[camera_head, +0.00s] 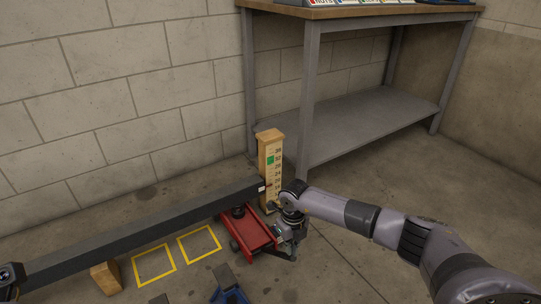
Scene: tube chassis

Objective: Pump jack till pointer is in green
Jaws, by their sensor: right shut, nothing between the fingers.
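The red jack (252,229) sits on the floor under the right end of a long dark tube (150,229). A wooden post with a number scale (270,152) stands behind that end. Its green mark (270,160) is in the upper part. A small white pointer (262,189) at the tube end sits clearly below the green. My right gripper (284,248) is shut and empty, low at the right side of the jack. The wrist and gripper partly hide that side, and I cannot make out the jack handle or whether the gripper touches it.
A workbench (350,108) with a lower shelf stands behind, one leg close to the post. A wooden block (106,278) is under the tube's left part. Yellow squares (200,244) mark the floor. A blue object (230,294) is at the bottom edge. The right floor is clear.

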